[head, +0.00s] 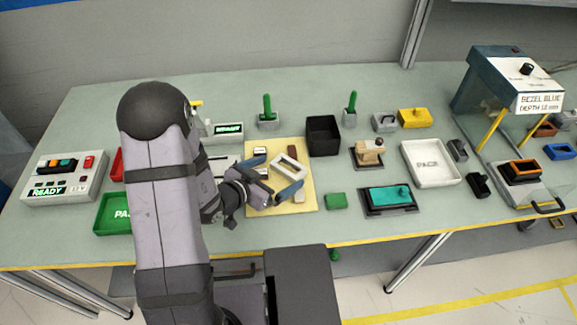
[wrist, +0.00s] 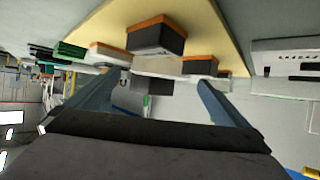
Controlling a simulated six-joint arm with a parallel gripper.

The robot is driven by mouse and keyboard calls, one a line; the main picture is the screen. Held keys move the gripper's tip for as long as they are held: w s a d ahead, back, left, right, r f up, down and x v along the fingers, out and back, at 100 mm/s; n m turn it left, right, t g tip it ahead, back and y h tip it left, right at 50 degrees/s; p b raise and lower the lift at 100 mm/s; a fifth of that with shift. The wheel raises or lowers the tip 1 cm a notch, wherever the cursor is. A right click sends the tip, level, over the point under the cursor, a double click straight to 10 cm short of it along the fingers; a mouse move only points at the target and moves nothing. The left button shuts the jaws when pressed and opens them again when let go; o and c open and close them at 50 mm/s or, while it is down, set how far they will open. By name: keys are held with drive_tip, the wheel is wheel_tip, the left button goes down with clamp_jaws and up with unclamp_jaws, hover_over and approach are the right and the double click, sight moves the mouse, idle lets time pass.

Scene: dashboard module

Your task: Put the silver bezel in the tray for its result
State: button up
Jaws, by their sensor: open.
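A pale silver rectangular frame, the silver bezel (head: 301,164), is at the yellow mat in the head view, between my gripper's two blue fingers. My gripper (head: 272,177) is open around it; I cannot tell whether either finger touches it. In the wrist view the gripper (wrist: 155,92) shows its two fingers apart, with a pale piece (wrist: 165,66) beyond and between them. A green tray (head: 106,226) with a partly covered label stands left of my arm. A red tray (head: 117,163) is mostly hidden by my arm. A white labelled tray (head: 430,178) stands at the right.
The yellow mat (head: 306,205) holds a few small parts. A control box (head: 62,190) reading READY is at far left. A black bin (head: 323,138), a teal-topped fixture (head: 389,197), a wooden-topped fixture (head: 369,152) and a blue-framed station (head: 492,85) stand to the right.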

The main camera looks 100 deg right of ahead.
sight(292, 164)
drive_tip(key=shift+p+x, duration=0.55)
drive_tip(key=shift+x, duration=1.45)
drive_tip(key=shift+d+r, duration=0.1)
drive_tip(key=shift+r, duration=0.1)
drive_tip(key=shift+c, duration=0.6)
drive_tip(key=c, duration=1.1)
drive_tip(key=shift+r, duration=0.15)
drive_tip(key=shift+r+b, duration=0.4)
drive_tip(key=shift+r, duration=4.5)
